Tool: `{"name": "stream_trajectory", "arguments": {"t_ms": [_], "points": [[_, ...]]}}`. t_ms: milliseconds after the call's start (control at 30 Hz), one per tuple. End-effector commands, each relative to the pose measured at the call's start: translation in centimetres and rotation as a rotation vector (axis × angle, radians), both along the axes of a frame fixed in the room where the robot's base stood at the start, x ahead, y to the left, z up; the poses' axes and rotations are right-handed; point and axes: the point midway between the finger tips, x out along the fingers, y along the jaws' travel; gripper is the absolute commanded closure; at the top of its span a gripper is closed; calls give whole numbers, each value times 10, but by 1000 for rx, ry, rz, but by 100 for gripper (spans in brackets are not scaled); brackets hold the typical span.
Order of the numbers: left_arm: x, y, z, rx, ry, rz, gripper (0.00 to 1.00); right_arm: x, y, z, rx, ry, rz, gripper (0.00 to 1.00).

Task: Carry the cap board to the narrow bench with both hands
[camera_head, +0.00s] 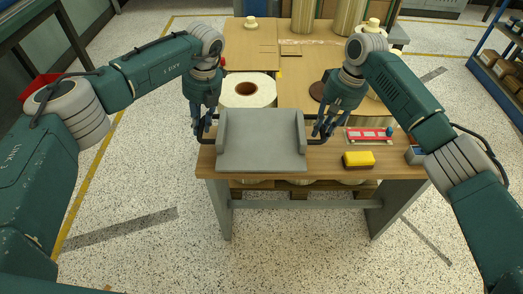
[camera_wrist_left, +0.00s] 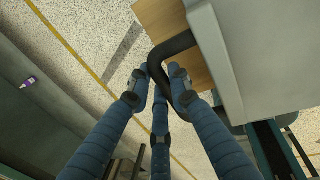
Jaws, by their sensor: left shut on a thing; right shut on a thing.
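The cap board (camera_head: 261,135) is a grey slab with raised side walls and a dark bar handle at each side. It is over the left part of the wooden narrow bench (camera_head: 320,168); I cannot tell whether it touches the top. My left gripper (camera_head: 202,128) is shut on the left handle. The left wrist view shows its blue fingers (camera_wrist_left: 162,82) around the black handle (camera_wrist_left: 172,47), beside the board's grey side (camera_wrist_left: 265,50). My right gripper (camera_head: 323,128) is shut on the right handle. The board looks roughly level.
On the bench's right are a yellow block (camera_head: 358,159) and a red-and-white strip (camera_head: 368,135). Behind stand a large white roll (camera_head: 248,90) and tan boards (camera_head: 252,50). A blue shelf (camera_head: 495,75) is at the far right. Speckled floor in front is clear.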

Motion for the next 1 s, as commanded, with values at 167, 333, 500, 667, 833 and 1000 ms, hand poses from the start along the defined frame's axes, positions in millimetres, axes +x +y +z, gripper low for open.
{"name": "stream_trajectory", "arguments": {"t_ms": [167, 333, 500, 667, 833, 1000], "points": [[1, -2, -3, -4, -2, -1, 100, 0, 2, -3, 4, -1, 4, 100], [0, -2, -12, -4, -2, -1, 100, 0, 2, -12, 4, -1, 4, 100], [0, -2, -24, -4, -2, -1, 100, 0, 2, -24, 4, -1, 4, 100], [0, -2, -36, -4, -2, -1, 100, 0, 3, -36, 4, -2, 4, 100], [0, -2, -49, -4, -2, -1, 100, 0, 3, -49, 4, -2, 4, 100], [0, -2, -47, -4, -1, -2, 63, -1, 2, -47, 3, 1, 3, 63]]}}
